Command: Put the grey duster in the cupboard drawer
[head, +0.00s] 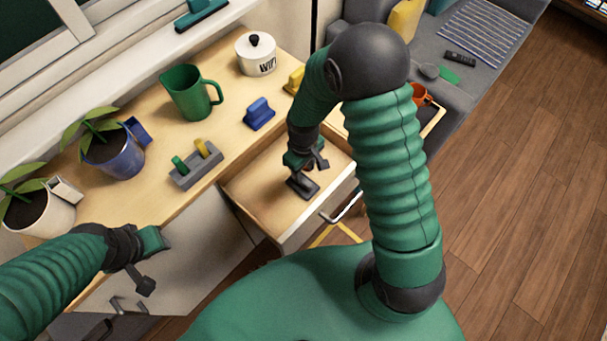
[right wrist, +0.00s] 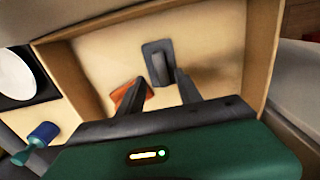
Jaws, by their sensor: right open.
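The grey duster (head: 302,187) lies inside the open cupboard drawer (head: 258,208), on its floor as far as I can tell. In the right wrist view the duster (right wrist: 157,62) shows its flat pad and raised handle, just beyond my fingertips. My right gripper (head: 308,167) is open over the drawer, close to the duster. Its two fingers (right wrist: 158,84) are spread apart with nothing clearly held between them.
An orange object (right wrist: 133,94) shows in the drawer beside one finger. On the cupboard top are a green mug (head: 187,93), a white lidded pot (head: 256,55), a blue duster (head: 259,114), a grey holder (head: 195,170) and potted plants (head: 112,155).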

